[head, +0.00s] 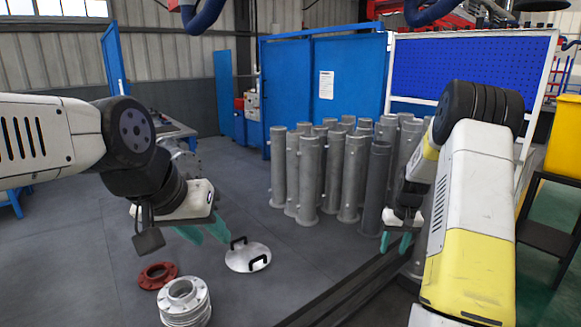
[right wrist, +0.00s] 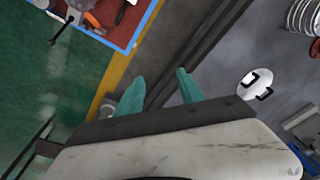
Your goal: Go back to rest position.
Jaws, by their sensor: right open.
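My left gripper (head: 203,236) hangs at the left of the head view, over the floor beside a round white lid with black handles (head: 247,257). Its two teal fingers stand apart with nothing visible between them. My right gripper (head: 396,243) hangs in front of the grey flanged pipes (head: 353,175), at the right of the head view. In the right wrist view its teal fingers (right wrist: 160,82) are spread apart and empty. The same white lid shows in the right wrist view (right wrist: 254,88), to the right of the fingers and apart from them.
A stack of silver flanged rings (head: 184,302) and a red ring (head: 157,275) lie near the lid. Blue cabinets (head: 345,80) stand behind the pipes. A blue pegboard (head: 470,72) and a yellow bin (head: 566,140) are at the right. Open floor lies at left centre.

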